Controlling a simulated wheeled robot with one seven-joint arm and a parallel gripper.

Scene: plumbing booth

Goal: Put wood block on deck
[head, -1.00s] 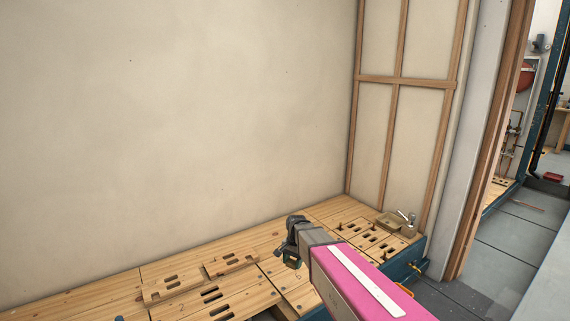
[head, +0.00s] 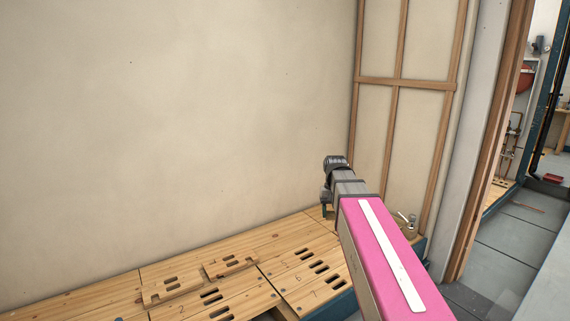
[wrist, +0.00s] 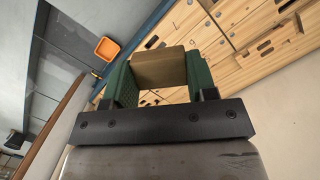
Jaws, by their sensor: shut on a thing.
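In the wrist view my gripper (wrist: 161,78) has its green fingers shut on a brown wood block (wrist: 159,67). The block sits between the fingertips, with the slotted wooden deck (wrist: 215,68) behind it in the picture. In the head view my gripper (head: 327,208) is raised above the back right of the deck (head: 100,291), close to the wall. The arm covers the deck's right part.
Loose slotted wooden pieces (head: 171,290) lie on the deck at the left. A small metal fitting (head: 412,221) shows at the deck's right end, partly behind my arm. An orange tray (wrist: 107,48) lies off the deck. A plain wall (head: 180,120) stands behind.

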